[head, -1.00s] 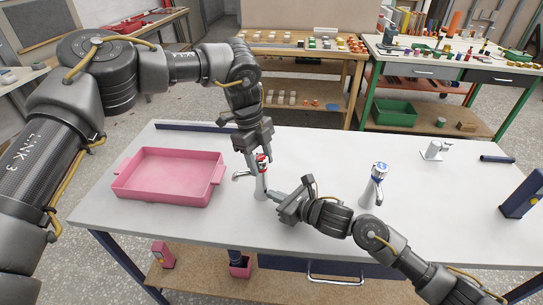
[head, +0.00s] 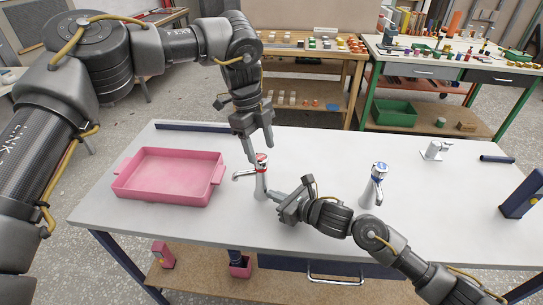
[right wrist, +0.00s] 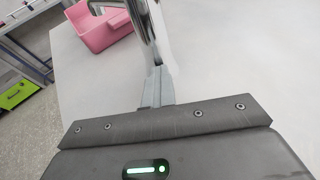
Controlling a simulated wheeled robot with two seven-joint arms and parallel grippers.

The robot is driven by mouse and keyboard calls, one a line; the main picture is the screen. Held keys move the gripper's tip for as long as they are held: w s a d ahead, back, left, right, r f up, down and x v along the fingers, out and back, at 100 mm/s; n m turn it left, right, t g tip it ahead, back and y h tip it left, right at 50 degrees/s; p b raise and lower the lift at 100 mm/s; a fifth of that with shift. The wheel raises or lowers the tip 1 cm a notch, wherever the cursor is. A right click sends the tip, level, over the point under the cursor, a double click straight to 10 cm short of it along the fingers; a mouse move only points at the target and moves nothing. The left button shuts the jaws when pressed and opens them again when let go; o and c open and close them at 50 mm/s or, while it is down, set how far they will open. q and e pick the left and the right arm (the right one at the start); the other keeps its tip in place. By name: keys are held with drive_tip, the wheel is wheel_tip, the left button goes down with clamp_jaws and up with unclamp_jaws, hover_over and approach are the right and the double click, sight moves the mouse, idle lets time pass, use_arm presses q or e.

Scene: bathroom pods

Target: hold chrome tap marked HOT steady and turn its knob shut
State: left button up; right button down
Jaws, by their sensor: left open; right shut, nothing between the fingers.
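The chrome tap with the red-marked knob (head: 261,181) stands upright on the white worktop, its spout pointing left; I cannot read its lettering. My left gripper (head: 260,149) is open, pointing down just above the knob, one finger at the knob's left and the other higher at its right. My right gripper (head: 277,196) is shut and empty, its fingertips low beside the tap's right side. In the right wrist view the closed fingers (right wrist: 157,88) point at the lower chrome body (right wrist: 130,40); I cannot tell whether they touch it.
A pink tray (head: 168,178) lies to the left. A dark blue block (head: 522,196) is at the right edge. The worktop between the taps is mostly clear.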

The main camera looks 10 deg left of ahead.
drive_tip(key=c, duration=1.7)
unclamp_jaws()
drive_tip(key=v, duration=1.2)
drive_tip(key=shift+r, duration=0.1)
